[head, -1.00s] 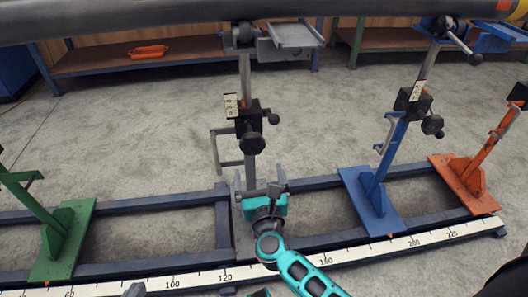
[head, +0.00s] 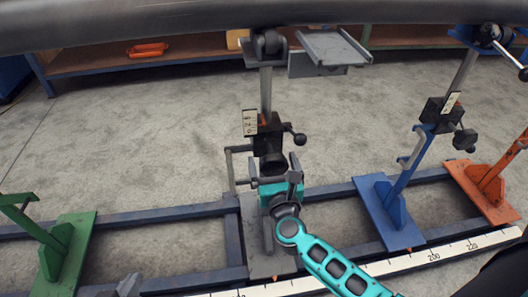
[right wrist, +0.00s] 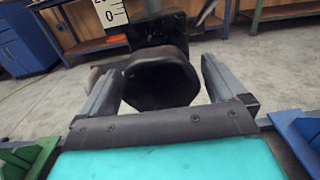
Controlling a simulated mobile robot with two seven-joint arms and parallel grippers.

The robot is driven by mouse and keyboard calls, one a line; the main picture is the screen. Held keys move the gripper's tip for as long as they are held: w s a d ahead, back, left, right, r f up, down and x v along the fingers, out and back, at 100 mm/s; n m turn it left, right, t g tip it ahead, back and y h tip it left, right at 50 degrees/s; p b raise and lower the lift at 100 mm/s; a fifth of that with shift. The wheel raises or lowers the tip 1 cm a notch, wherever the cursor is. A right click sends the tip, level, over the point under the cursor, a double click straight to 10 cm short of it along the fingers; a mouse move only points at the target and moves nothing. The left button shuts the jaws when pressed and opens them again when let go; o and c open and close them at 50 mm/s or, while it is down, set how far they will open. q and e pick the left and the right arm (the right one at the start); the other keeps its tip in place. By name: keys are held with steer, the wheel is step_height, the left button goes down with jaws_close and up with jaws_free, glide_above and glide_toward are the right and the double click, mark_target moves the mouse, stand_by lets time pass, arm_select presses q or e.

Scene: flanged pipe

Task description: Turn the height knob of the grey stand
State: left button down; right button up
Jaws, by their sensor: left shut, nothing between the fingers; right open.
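The grey stand (head: 265,92) stands upright on the rail frame, with a black clamp block on its post. Its black height knob (head: 272,158) faces me, partly hidden by my right gripper. My right gripper (head: 274,168) is open, with a finger on each side of the knob. In the right wrist view the lobed knob (right wrist: 160,82) sits between the open fingers (right wrist: 160,92); I cannot tell whether they touch it. A grey tip of my left gripper (head: 130,286) shows at the bottom edge, shut and empty, away from the stand.
A large dark pipe (head: 200,28) runs across the top. A ball-ended lever (head: 298,138) sticks out right of the clamp block. A blue stand (head: 390,205) and an orange stand (head: 485,190) are at right, a green stand (head: 65,245) at left. A scale strip (head: 400,264) runs along the front.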

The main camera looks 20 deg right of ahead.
steer(key=shift+w+d, duration=0.15)
steer(key=shift+w, duration=0.3)
steer(key=shift+c, duration=0.4)
steer(key=c, duration=0.9)
